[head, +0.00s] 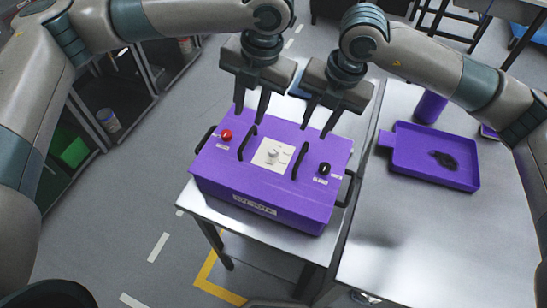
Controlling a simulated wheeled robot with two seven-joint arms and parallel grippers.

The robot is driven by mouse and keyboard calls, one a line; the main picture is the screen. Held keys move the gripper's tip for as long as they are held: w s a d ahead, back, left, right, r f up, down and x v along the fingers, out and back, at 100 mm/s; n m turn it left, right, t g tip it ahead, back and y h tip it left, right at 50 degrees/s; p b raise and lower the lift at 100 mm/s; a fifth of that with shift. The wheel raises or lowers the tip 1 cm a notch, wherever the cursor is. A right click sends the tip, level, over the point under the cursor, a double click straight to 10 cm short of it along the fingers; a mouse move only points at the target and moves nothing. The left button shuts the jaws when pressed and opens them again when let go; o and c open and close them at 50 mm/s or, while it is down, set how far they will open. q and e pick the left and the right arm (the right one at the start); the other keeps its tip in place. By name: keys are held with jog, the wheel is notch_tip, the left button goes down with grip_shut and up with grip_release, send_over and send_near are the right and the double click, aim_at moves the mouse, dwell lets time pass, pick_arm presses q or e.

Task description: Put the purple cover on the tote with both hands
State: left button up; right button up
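The purple tote (240,207) stands on a metal table, with a white label on its front and black side handles. The purple cover (222,168) lies on top of it, with no clear gap between them. The cover has two upright black handles, left (246,144) and right (300,161), a red knob (227,135), a black knob (323,169) and a white panel (272,155). My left gripper (250,119) is open, its fingers pointing down at the left handle's far end. My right gripper (319,128) is open, above and behind the right handle. Both look empty.
A purple tray (432,175) with a dark item (444,159) lies on the right table (420,240), near a purple cylinder (430,107). Shelves with a green bin (73,152) stand at the left. The front of the right table is clear.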

jog(key=shift+s+d+r, duration=0.1)
jog(key=shift+d+r, duration=0.1)
jog(key=shift+r, duration=0.8)
jog(key=shift+d+r, duration=0.2)
jog(key=shift+r, duration=0.8)
jog(key=shift+f, duration=0.1)
